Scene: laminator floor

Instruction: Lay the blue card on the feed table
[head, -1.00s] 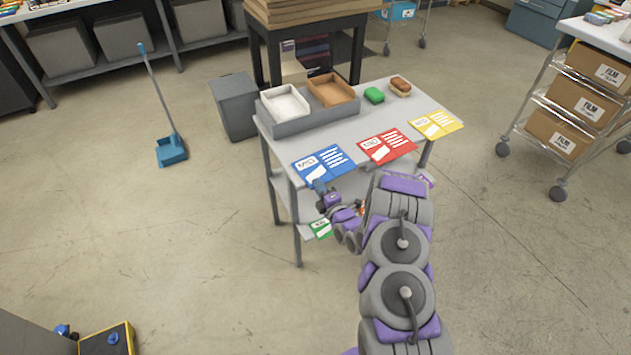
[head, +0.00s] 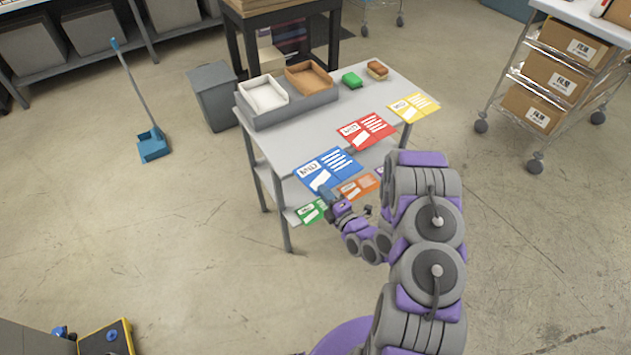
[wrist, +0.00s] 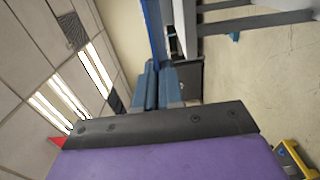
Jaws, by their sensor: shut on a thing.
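The blue card (head: 328,170) is printed with white markings. It appears raised and overhangs the front edge of a grey trolley table (head: 290,140). My gripper (head: 328,195) is shut on the card's near edge. In the wrist view, the blue card (wrist: 153,30) shows edge-on as a thin strip beyond my gripper's two blue fingers (wrist: 158,85). I cannot tell which surface is the feed table; no laminator is clearly recognisable.
A film-box rack (head: 545,90) stands right.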

